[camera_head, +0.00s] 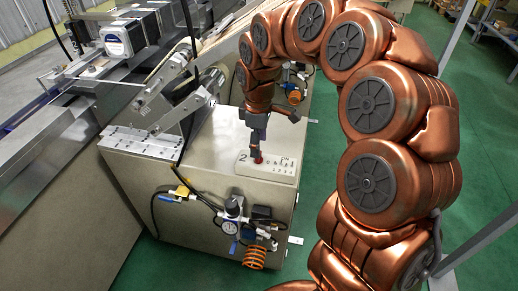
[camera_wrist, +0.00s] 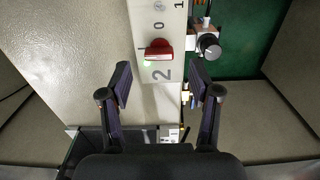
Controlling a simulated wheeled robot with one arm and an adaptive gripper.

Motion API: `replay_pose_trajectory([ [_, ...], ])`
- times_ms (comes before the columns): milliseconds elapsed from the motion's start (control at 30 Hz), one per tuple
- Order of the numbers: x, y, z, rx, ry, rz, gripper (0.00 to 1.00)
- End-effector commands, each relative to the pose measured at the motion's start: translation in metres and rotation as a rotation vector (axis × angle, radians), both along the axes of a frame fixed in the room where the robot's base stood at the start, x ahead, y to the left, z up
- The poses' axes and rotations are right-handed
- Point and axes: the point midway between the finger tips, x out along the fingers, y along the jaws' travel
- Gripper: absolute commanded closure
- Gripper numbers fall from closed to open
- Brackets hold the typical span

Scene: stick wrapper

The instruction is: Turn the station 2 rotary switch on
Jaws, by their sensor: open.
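The station 2 rotary switch is a small red knob on a pale label plate, above a large "2" in the wrist view (camera_wrist: 158,49). Its bar lies roughly across the picture there, and a "0" is printed above it. In the head view, the red knob (camera_head: 259,160) shows just under my gripper (camera_head: 257,149), partly hidden by it. In the wrist view, my gripper (camera_wrist: 160,82) is open, its two dark fingers spread to either side below the knob. Nothing is between the fingers, and they look apart from the knob.
The label plate (camera_head: 280,172) lies on top of a beige cabinet (camera_head: 150,178). Gauge and hose fittings (camera_head: 232,210) hang on its front. Metal rollers and brackets (camera_head: 170,100) stand to the left.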

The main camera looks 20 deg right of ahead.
Motion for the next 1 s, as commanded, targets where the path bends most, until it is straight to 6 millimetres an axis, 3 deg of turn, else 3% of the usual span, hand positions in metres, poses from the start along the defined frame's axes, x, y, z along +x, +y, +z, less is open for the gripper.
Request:
replay_pose_trajectory([
  [233, 0.001, 0.000, 0.034, 0.000, -0.004, -0.001, 0.38],
  [767, -0.001, 0.000, 0.038, 0.001, -0.003, -0.003, 0.38],
  [867, -0.009, 0.001, 0.044, 0.003, -0.002, -0.018, 0.38],
  [1000, -0.038, 0.004, 0.060, 0.003, 0.011, -0.080, 0.38],
])
